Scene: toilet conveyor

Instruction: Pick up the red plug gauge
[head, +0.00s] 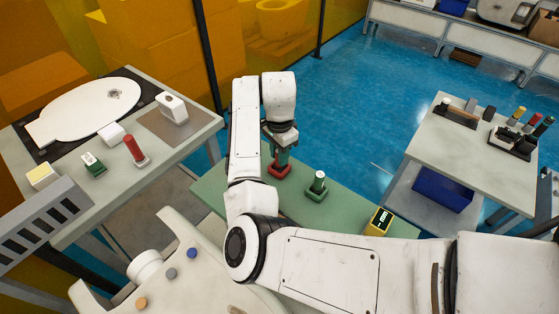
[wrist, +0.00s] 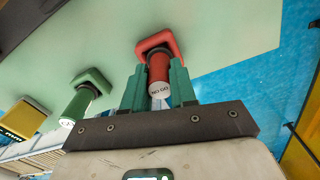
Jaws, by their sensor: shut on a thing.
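The red plug gauge (wrist: 159,72) has a red cylinder with a white end marked "NO GO", and a squarish red base stands at its other end. My gripper (wrist: 157,80) has its two green fingers on either side of the red cylinder and is shut on it. In the head view the red base (head: 279,169) shows below my gripper (head: 281,152), at the green table; my fingers hide most of the cylinder. I cannot tell whether the base touches the table.
A green gauge (head: 318,186) stands close on the right, on the green table (head: 230,190). A yellow device (head: 379,221) sits farther right. The left table holds a red-handled piece (head: 135,150) and a white toilet lid (head: 90,108). A grey table (head: 470,150) stands right.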

